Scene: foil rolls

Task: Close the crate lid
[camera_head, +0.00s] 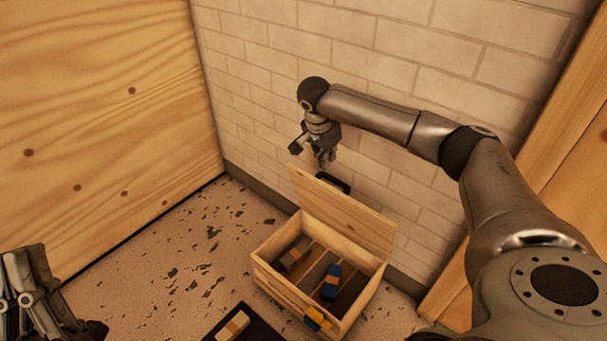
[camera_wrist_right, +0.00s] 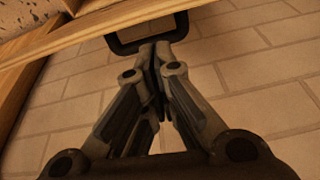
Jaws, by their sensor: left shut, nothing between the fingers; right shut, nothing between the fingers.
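The wooden crate (camera_head: 267,275) stands on the floor against the brick wall, with its lid (camera_head: 345,213) raised and leaning back at the wall side. A dark handle (camera_head: 333,182) sticks out behind the lid's upper edge. It also shows in the right wrist view (camera_wrist_right: 183,24), with the lid's edge (camera_wrist_right: 95,30) beside it. My right gripper (camera_head: 325,165) is shut and empty, above the lid's upper left part. In the right wrist view its fingertips (camera_wrist_right: 155,48) appear close to the handle; I cannot tell if they touch. My left gripper (camera_head: 20,285) is shut at the lower left, away from the crate.
A dark mat (camera_head: 262,330) bears a pale roll (camera_head: 233,326). A wooden panel (camera_head: 100,120) stands left; the speckled floor (camera_head: 190,240) is open.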

